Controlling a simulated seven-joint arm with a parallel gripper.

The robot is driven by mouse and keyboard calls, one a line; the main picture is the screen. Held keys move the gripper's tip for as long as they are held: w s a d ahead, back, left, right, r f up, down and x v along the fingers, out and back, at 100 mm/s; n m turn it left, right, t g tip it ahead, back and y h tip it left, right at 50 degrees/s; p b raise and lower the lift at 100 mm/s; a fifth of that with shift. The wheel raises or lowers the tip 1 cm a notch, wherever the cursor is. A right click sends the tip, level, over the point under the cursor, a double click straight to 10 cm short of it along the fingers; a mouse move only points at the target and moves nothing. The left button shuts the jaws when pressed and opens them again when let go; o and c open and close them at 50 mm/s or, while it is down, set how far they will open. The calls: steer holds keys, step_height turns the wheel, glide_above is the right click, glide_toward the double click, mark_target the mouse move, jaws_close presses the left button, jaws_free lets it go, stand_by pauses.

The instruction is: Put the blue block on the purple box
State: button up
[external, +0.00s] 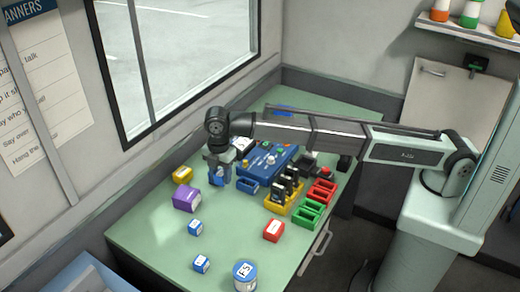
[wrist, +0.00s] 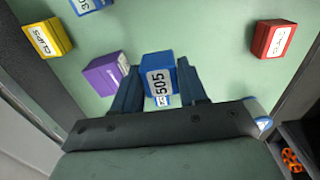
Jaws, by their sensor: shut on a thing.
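A blue block with a white "505" label (wrist: 155,61) sits between the two fingers of my gripper (wrist: 157,88) in the wrist view. My gripper is shut on it. In the external view my gripper (external: 218,170) points down near the back left of the green table, with the blue block (external: 217,178) at its tip. The purple box (external: 186,199) stands on the table, just left of and nearer the camera than the held block. In the wrist view the purple box (wrist: 102,74) is left of the block. I cannot tell the block's exact height above the table.
A yellow box (external: 182,175) stands behind the purple box. Small blue blocks (external: 195,228), a blue round container (external: 245,276) and a red box (external: 273,230) stand nearer the front. A blue control panel (external: 268,160) and coloured trays (external: 307,213) are on the right.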

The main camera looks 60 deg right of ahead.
step_height(320, 180, up, 4)
glide_above(186, 193)
steer(key=shift+m, duration=0.4)
step_height(186, 193, down, 5)
steer(key=shift+a, duration=0.1)
steer(key=shift+f, duration=2.35)
steer(key=o, duration=1.1)
steer(key=shift+f, duration=0.1)
steer(key=shift+c, duration=0.2)
step_height(186, 193, up, 12)
